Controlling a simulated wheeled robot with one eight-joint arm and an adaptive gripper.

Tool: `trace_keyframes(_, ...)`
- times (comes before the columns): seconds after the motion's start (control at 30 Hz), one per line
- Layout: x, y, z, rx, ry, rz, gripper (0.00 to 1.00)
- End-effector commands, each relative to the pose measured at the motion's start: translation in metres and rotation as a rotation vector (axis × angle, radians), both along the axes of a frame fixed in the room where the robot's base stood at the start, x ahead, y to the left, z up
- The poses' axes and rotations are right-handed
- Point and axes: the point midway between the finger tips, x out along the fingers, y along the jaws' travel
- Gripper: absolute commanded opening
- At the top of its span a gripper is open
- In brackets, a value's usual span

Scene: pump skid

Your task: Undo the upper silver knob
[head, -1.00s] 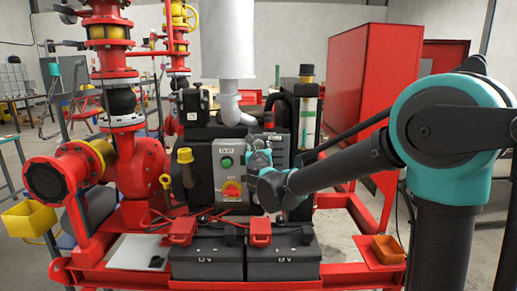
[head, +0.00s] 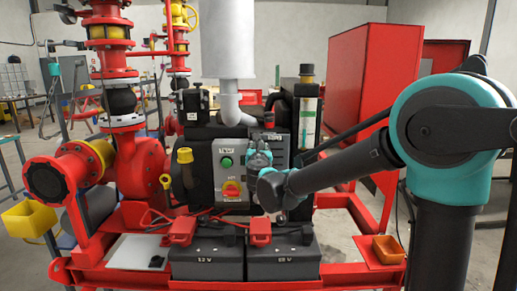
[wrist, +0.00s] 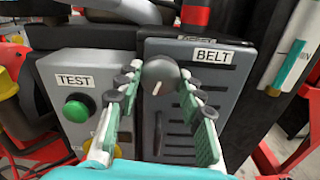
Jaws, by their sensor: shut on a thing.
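The silver knob (wrist: 158,72) is a round grey knob with a white mark, on the slotted panel (wrist: 215,78) labelled BELT, at its upper left. My gripper (wrist: 160,84) is shut on it in the wrist view, with one pad on each side. The white mark points down. In the head view my gripper (head: 260,158) is in front of the panel, right of the control box, and hides the knob. No second silver knob can be made out.
The control box (wrist: 75,125) with a green TEST button (wrist: 77,108) is close on the left. Two black batteries (head: 207,264) stand below. A clear upright tube (head: 307,115) is to the right, near a red cabinet (head: 365,95).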

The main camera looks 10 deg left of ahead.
Motion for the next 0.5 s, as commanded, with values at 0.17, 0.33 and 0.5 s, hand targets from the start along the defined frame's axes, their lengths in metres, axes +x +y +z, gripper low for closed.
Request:
trace_keyframes(0.17, -0.0002, 0.0004, 0.0001, 0.162, 0.039, 0.000, 0.09)
trace_keyframes(0.33, -0.0003, 0.0007, 0.0001, 0.320, 0.077, 0.000, 0.09)
trace_keyframes(0.5, -0.0003, 0.0009, 0.0003, 0.476, 0.115, 0.000, 0.09)
